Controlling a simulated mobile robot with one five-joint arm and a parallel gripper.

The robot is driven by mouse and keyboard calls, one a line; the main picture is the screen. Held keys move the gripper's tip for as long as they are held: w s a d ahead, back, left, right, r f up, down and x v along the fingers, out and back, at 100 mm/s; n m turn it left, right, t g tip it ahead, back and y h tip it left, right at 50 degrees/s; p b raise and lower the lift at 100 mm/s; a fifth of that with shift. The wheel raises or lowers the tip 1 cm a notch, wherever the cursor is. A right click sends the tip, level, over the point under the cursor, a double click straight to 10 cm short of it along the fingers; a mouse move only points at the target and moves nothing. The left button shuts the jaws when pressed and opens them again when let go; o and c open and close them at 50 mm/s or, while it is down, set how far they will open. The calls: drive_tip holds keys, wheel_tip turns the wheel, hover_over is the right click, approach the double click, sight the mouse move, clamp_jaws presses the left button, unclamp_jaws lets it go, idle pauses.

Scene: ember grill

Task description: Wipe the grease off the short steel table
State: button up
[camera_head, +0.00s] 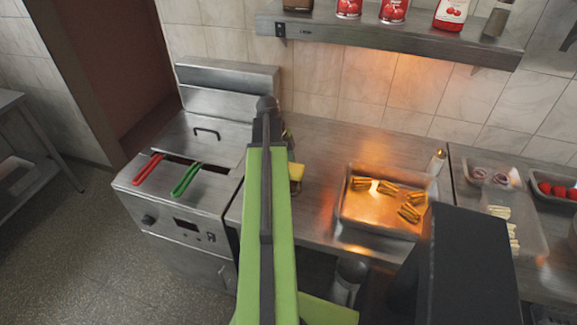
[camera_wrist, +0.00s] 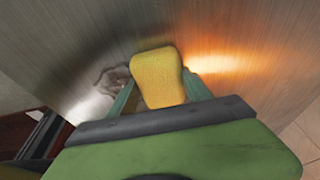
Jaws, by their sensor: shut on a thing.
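The yellow sponge (camera_wrist: 157,78) is held between the green fingers of my gripper (camera_wrist: 160,92). In the head view the sponge (camera_head: 296,172) shows just right of my green arm, over the left part of the short steel table (camera_head: 325,143). In the wrist view the brushed steel top (camera_wrist: 60,55) lies beneath the sponge. A greyish grease smear (camera_wrist: 111,79) is on the steel just left of the sponge. In the head view my arm hides this patch. I cannot tell whether the sponge touches the steel.
A fryer (camera_head: 190,190) with red and green basket handles stands left of the table. A lit tray (camera_head: 350,212) with fries-like pieces sits on the table's right. A shelf (camera_head: 390,38) with cans hangs above. Food trays (camera_head: 515,215) stand at far right.

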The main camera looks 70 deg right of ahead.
drive_tip(key=shift+s+a, duration=0.15)
drive_tip(key=shift+a, duration=1.7)
drive_tip(key=shift+s+a+f, duration=0.1)
drive_tip(key=shift+a+f, duration=0.05)
drive_tip(key=shift+a, duration=1.75)
drive_tip(key=shift+d, duration=1.55)
drive_tip(key=shift+w+d, duration=0.15)
drive_tip(key=shift+d, duration=1)
drive_tip(key=shift+w+d, duration=0.1)
drive_tip(key=shift+d, duration=1)
drive_tip(key=shift+d, duration=0.1)
